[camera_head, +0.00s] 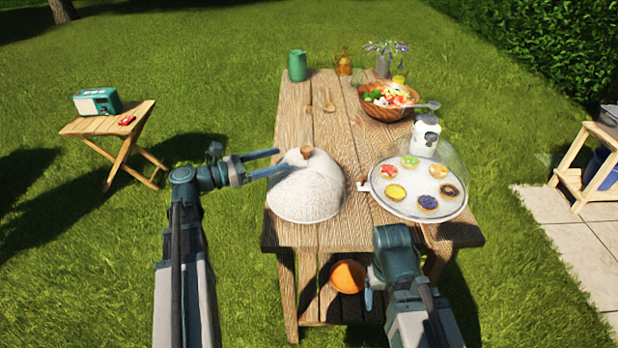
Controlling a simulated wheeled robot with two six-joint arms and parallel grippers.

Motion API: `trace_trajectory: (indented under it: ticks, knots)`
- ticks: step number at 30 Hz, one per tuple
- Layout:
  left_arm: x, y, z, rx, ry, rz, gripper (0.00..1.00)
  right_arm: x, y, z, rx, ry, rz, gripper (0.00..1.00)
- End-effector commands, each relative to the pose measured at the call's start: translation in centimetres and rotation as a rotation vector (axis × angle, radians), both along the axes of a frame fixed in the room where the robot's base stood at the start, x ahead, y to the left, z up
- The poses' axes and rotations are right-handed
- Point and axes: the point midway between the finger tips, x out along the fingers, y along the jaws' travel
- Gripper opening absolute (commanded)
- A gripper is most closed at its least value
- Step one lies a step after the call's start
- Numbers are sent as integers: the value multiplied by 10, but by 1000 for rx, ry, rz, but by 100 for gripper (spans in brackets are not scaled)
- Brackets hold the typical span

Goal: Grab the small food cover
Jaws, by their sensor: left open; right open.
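A white mesh food cover (306,192), dome-shaped with a wooden knob (306,151) on top, stands on the wooden table (318,232) near its front left. My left gripper (284,161) is open, its two fingers pointing right toward the knob from its left side. No grip on the knob shows. A larger clear cover (459,165) stands to the right over a round plate with several colourful tarts. My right gripper (371,291) is low at the table's front edge, below the plate; its fingers are mostly hidden by its own arm.
A salad bowl (370,106) with a spoon, a green pitcher (297,66) and a flower vase (383,66) stand at the back. A white canister (425,137) is by the clear cover. An orange ball (347,276) is under the table. A side table (100,125) holds a radio.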

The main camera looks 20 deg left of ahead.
Motion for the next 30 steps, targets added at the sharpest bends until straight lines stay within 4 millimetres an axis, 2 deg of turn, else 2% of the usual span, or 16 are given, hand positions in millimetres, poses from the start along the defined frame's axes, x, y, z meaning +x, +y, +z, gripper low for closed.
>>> trace_trajectory:
  ticks: [1, 6, 16, 24, 30]
  knots:
    - [7, -9, 0, 0, 0, -4, 78, 0, 0, 0, 0, 0, 0, 79]
    - [22, -27, 0, 1, 0, -3, 78, 0, 0, 0, 0, 0, 0, 79]
    - [29, -37, 0, 1, 0, -1, 78, 0, 0, 0, 0, 0, 0, 79]
    - [48, -69, -1, 1, 0, -3, 78, 0, 0, -1, 0, 0, 0, 79]
    - [56, -79, -1, 1, 0, -1, 78, 0, 0, -1, 0, 0, 0, 79]
